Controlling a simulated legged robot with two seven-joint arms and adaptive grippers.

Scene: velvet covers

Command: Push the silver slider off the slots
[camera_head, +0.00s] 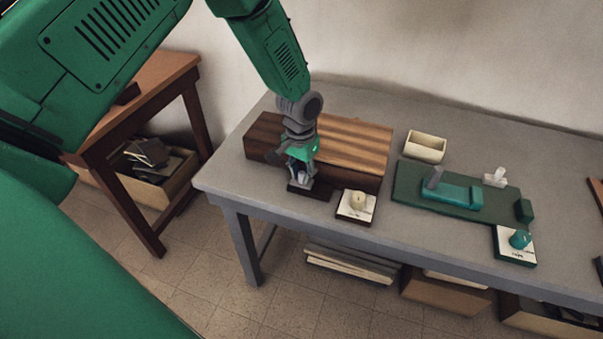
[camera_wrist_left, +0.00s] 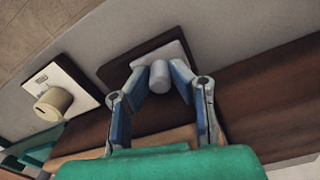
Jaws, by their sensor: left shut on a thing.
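The silver slider (camera_wrist_left: 158,82) is a small grey cylindrical piece on a pale plate with a dark base (camera_wrist_left: 112,70) in the left wrist view. The dark base also shows in the head view (camera_head: 318,192), at the front of a striped wooden box (camera_head: 352,150). My left gripper (camera_head: 300,178) reaches down from above, its fingers on either side of the slider. In the left wrist view my left gripper (camera_wrist_left: 158,74) is shut on the slider. The slots cannot be made out. My right gripper is not in view.
A cream knob on a white panel (camera_head: 345,210) stands just right of the dark base. Farther right are a green board (camera_head: 405,190) with a teal block, a cream bin (camera_head: 425,147) and a teal knob (camera_head: 519,239). The grey table's (camera_head: 222,178) left end is clear.

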